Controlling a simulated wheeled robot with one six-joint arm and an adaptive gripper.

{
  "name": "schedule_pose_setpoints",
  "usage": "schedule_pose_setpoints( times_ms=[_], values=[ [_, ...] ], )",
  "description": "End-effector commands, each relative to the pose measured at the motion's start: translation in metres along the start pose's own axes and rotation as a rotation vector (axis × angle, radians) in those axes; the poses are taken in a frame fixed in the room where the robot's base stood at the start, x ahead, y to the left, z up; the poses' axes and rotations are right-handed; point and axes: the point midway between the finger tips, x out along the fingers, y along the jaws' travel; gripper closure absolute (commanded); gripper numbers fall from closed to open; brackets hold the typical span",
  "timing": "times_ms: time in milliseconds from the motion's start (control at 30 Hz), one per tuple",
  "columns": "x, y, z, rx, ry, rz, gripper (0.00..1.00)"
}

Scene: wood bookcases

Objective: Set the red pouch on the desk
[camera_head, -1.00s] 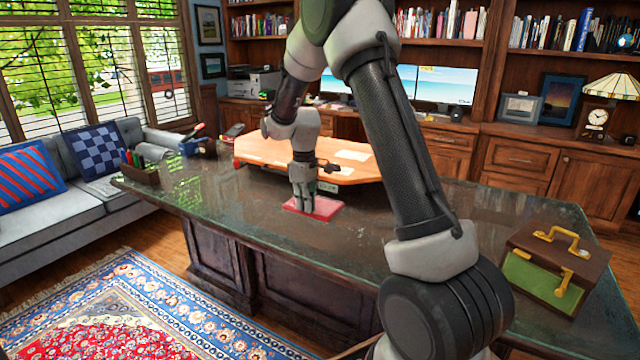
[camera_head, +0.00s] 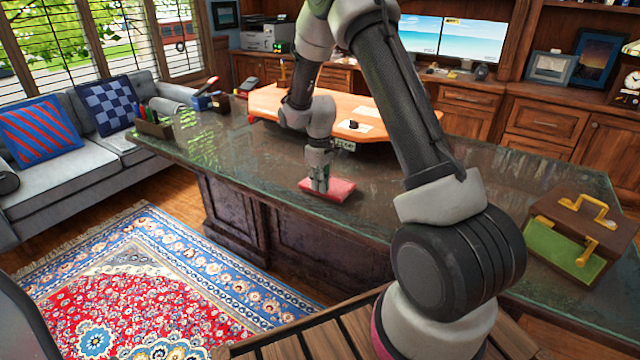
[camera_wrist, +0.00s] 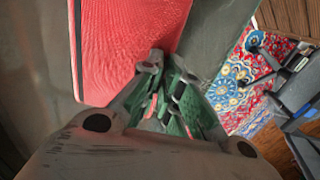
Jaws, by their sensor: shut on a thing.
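The red pouch (camera_head: 340,188) lies flat at the desk top, near its front edge, in the head view. It also fills the upper middle of the wrist view (camera_wrist: 125,40). My gripper (camera_head: 320,188) points down at the pouch's left part, and its fingers (camera_wrist: 165,85) are shut on the pouch's near edge. The desk (camera_head: 240,165) has a dark, glossy green top. Whether the pouch rests fully on the desk or hangs just above it, I cannot tell.
An orange wooden board (camera_head: 400,112) lies behind the pouch. A brown and green case with yellow handles (camera_head: 570,245) stands at the desk's right end. A pen holder (camera_head: 152,125) stands at the left end. The desk top left of the pouch is clear.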

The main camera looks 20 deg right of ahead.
Motion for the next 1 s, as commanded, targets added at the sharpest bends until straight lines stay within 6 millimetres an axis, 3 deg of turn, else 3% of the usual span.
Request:
schedule_pose_setpoints(
  times_ms=[167, 200, 300, 667, 767, 1000],
  values=[
    [0.002, 0.0, 0.0, 0.0, 0.0, 0.0, 1.0],
    [0.001, 0.0, 0.0, 0.0, 0.0, 0.0, 0.89],
    [0.001, 0.0, 0.0, 0.0, 0.0, 0.0, 0.72],
    [-0.003, 0.0, 0.0, 0.0, 0.001, 0.0, 0.72],
    [-0.016, 0.001, -0.001, 0.0, 0.002, 0.002, 0.72],
    [-0.07, 0.001, -0.001, 0.0, 0.004, 0.003, 0.72]
  ],
)
